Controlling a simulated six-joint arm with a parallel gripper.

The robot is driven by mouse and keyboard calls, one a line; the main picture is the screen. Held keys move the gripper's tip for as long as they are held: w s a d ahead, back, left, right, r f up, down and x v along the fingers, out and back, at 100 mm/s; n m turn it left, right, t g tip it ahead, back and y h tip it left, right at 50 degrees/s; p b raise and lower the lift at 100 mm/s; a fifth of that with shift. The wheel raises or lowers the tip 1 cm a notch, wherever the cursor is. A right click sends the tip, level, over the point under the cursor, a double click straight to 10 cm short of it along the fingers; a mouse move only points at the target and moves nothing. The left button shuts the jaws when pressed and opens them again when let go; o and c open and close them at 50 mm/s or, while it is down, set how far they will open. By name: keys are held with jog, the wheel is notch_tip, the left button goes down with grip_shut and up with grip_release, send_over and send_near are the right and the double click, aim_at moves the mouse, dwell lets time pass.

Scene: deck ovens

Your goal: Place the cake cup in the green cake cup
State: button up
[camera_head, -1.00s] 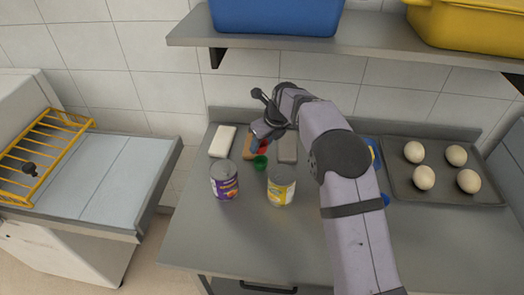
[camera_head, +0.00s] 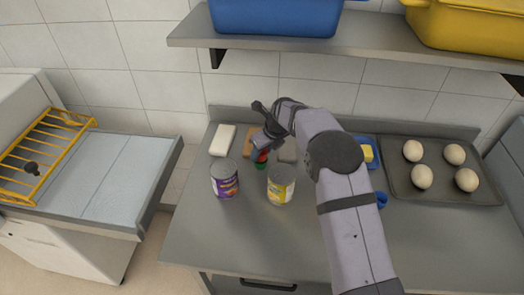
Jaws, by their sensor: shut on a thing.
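My gripper (camera_head: 262,149) points down at the back of the counter and is shut on a small red cake cup (camera_head: 262,156). The green cake cup (camera_head: 261,166) is directly below the red one in this view, and only part of it shows. The red cup seems to be at the green cup's rim or just inside it; I cannot tell how deep. My fingers hide part of the red cup.
A purple-labelled can (camera_head: 225,180) and a yellow-labelled can (camera_head: 281,185) stand in front. A white block (camera_head: 222,140) lies to the left. A blue tray (camera_head: 373,167) with a yellow block, a blue cup (camera_head: 382,199) and a baking tray (camera_head: 440,194) with dough balls are right.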

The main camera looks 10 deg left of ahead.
jog(key=shift+f, duration=0.5)
jog(key=o, duration=1)
jog(key=shift+o, duration=0.2)
jog(key=shift+r, duration=0.1)
jog(key=shift+r, duration=0.6)
jog(key=b+v, duration=0.3)
jog(key=v, duration=0.8)
jog(key=shift+r, duration=0.35)
jog(key=shift+s+d, duration=0.15)
jog(key=shift+d, duration=0.05)
